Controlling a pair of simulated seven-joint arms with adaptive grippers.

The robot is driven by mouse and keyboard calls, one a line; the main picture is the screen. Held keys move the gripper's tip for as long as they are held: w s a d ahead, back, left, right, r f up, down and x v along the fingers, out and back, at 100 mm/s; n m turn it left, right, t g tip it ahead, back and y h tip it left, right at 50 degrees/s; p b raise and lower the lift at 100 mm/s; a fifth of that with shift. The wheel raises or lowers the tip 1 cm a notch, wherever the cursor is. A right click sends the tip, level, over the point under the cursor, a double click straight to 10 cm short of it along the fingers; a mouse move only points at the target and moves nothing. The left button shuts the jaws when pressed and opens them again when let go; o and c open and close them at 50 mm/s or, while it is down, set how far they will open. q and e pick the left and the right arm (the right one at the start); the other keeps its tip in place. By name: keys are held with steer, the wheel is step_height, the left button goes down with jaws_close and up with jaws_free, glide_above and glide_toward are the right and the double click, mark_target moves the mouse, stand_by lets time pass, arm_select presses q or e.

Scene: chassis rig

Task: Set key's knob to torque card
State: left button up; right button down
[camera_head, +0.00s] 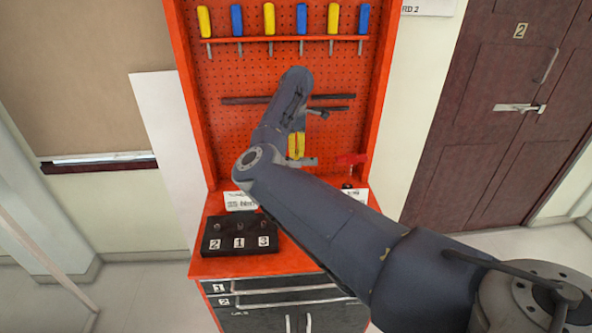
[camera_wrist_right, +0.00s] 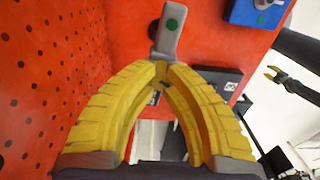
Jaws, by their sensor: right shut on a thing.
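My right gripper (camera_head: 297,156) is in front of the pegboard, above the back of the bench, with its yellow fingers pointing down. In the wrist view its fingertips (camera_wrist_right: 162,72) meet on a grey piece with a green dot (camera_wrist_right: 168,30); I cannot tell if this is the key's knob. The piece shows small beside the fingers in the head view (camera_head: 304,162). A white card (camera_head: 240,201) stands at the bench's back left, its print too small to read surely. A second card (camera_head: 355,194) is partly behind my arm. A small yellow-tipped gripper (camera_wrist_right: 284,79), probably my left one, shows at the wrist view's right.
A black block (camera_head: 226,245) with several pegs and labels 2, 1, 3 sits on the red bench top. Screwdrivers (camera_head: 269,18) hang above on the pegboard (camera_head: 230,65). My right arm covers the bench's right side.

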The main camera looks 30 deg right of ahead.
steer(key=m, duration=0.5)
steer(key=c, duration=1.3)
jaws_free()
steer(key=n, duration=1.1)
